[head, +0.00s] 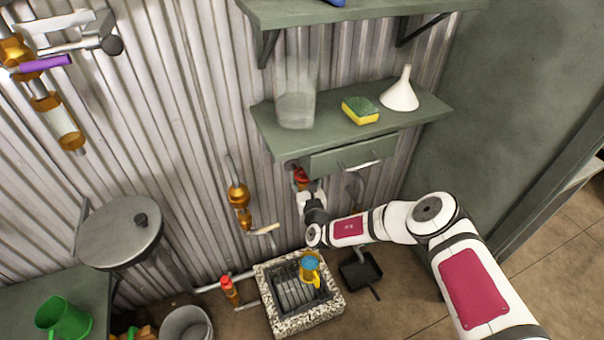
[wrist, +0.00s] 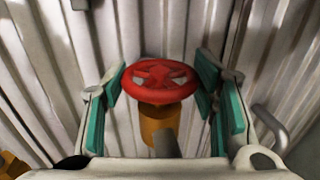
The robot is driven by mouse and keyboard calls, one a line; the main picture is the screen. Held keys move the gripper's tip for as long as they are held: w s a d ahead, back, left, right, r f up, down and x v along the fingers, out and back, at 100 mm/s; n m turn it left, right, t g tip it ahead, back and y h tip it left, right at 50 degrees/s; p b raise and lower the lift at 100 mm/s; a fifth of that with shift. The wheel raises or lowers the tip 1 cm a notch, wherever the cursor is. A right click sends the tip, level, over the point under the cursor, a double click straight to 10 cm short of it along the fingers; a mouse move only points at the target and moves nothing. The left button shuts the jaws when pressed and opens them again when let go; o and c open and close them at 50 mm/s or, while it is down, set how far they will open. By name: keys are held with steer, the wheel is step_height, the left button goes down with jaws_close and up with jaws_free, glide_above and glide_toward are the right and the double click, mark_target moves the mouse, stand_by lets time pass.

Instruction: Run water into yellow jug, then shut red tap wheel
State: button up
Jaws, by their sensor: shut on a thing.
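The red tap wheel (wrist: 160,84) sits on a brass-coloured tap body in the wrist view. My gripper (wrist: 160,78) has its green-padded fingers on both sides of the wheel and is shut on it. In the head view the red wheel (head: 301,177) shows just above my gripper (head: 304,190), below the drawer. The yellow jug (head: 316,279) stands upright on the grate of the stone-rimmed drain (head: 278,325), and blue shows inside its mouth. The tap's spout is hidden behind my gripper, and I cannot make out a water stream.
Above is a green shelf (head: 270,129) with a clear container (head: 295,100), a sponge (head: 360,110) and a white funnel (head: 400,92). A second brass valve (head: 239,197) is on the wall to the left. A black dustpan (head: 360,271) lies right of the drain.

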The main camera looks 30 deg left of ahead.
steer(key=shift+s+m+t+h+p, duration=0.1)
steer(key=shift+m+t+h+p, duration=0.3)
steer(key=shift+m+t+h, duration=0.4)
steer(key=shift+h, duration=0.4)
steer(key=o, duration=1.2)
steer(key=shift+c, duration=0.2)
steer(key=v, duration=1.2)
steer(key=shift+d, duration=0.1)
